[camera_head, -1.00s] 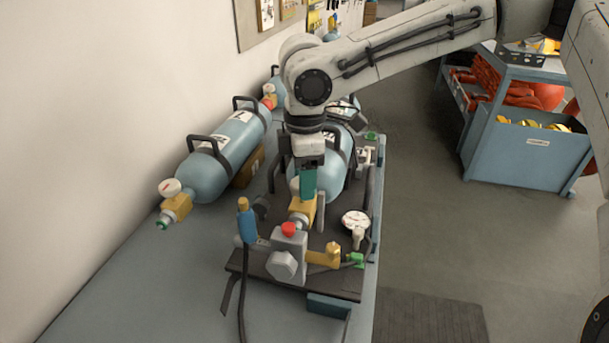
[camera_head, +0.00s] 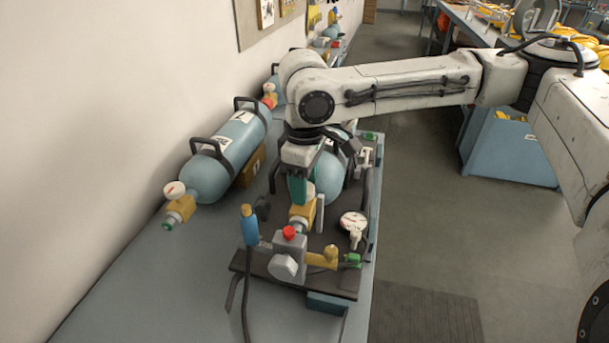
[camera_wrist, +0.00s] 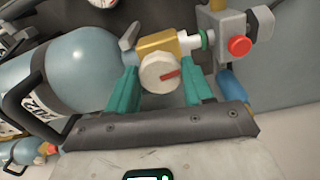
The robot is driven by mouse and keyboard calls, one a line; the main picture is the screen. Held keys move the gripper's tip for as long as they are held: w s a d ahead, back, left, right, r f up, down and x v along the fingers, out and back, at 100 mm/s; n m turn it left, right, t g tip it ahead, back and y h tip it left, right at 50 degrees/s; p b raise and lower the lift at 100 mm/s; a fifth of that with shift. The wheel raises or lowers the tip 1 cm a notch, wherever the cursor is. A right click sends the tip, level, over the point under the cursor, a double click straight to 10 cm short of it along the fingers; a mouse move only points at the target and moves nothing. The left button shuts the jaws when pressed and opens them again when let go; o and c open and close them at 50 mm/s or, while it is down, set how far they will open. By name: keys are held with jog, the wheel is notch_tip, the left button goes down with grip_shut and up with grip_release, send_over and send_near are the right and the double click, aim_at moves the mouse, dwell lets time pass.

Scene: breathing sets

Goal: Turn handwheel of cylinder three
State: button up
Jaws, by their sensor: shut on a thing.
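The light blue cylinder (camera_head: 329,172) lies in a dark rig on the bench, partly hidden behind my arm. Its brass valve (camera_head: 302,214) points toward the camera. The round pale handwheel with a red mark (camera_wrist: 160,73) is on the brass valve body (camera_wrist: 168,43) in the wrist view; in the head view my gripper mostly hides it. My gripper (camera_head: 302,190) reaches down over the valve. In the wrist view its teal fingers (camera_wrist: 161,90) are on both sides of the handwheel, shut on it.
A grey connector block with a red knob (camera_head: 288,233) joins the valve outlet. Another blue cylinder (camera_head: 207,178) lies along the wall. The floor right of the bench is clear.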

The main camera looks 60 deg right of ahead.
jog(key=shift+m+p, duration=0.4)
jog(key=shift+m, duration=0.5)
jog(key=o, duration=1)
jog(key=shift+o, duration=0.2)
jog(key=shift+r, duration=0.1)
notch_tip(320, 180, up, 11)
jog(key=shift+f, duration=0.2)
jog(key=shift+f, duration=0.1)
